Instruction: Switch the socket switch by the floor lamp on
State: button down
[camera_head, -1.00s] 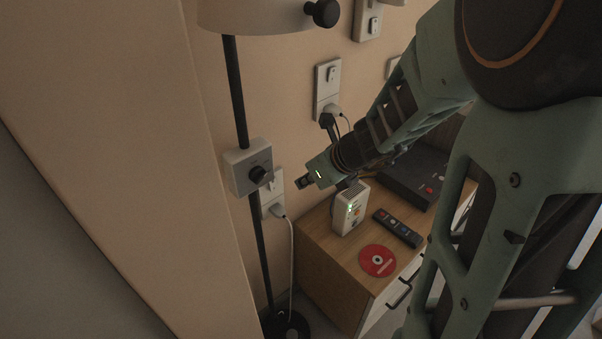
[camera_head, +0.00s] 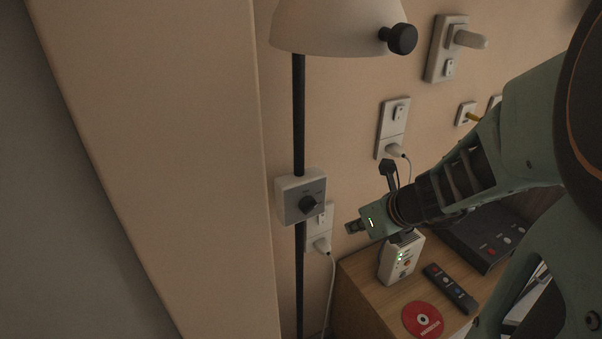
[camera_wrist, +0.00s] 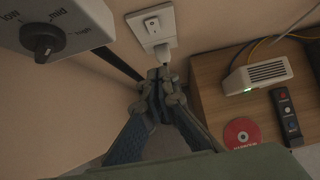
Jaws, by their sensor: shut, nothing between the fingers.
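The floor lamp has a pale shade (camera_head: 335,25) and a thin black pole (camera_head: 299,110). No glow shows on the shade. The socket plate (camera_head: 325,217) is on the wall behind the pole, partly hidden by the grey knob box (camera_head: 293,188). The wrist view shows its small switch (camera_wrist: 152,23) above a white plug (camera_wrist: 163,49); the switch's position is too small to tell. My gripper (camera_head: 352,227) is shut and empty, just right of the plate. In the wrist view its fingertips (camera_wrist: 161,75) appear just below the plug; contact cannot be told.
A wooden cabinet (camera_head: 365,292) right of the lamp bears a white box (camera_head: 401,258), a remote (camera_head: 450,288), a red disc (camera_head: 422,319) and a dark device (camera_head: 492,233). Another socket plate (camera_head: 393,117) with a plug is higher up. A wall edge stands close at left.

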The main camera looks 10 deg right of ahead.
aim_at(322, 218)
jog(key=shift+w+a+r+b+x, duration=0.25)
jog(key=shift+b+x, duration=0.6)
jog(key=shift+x, duration=1.25)
jog(key=shift+w+a+r+b+x, duration=0.1)
jog(key=shift+w+r+b+x, duration=0.55)
jog(key=shift+x, duration=1.5)
jog(key=shift+w+a+b+x, duration=0.15)
jog(key=shift+b+x, duration=0.95)
jog(key=shift+x, duration=1)
jog(key=shift+w+f, duration=0.1)
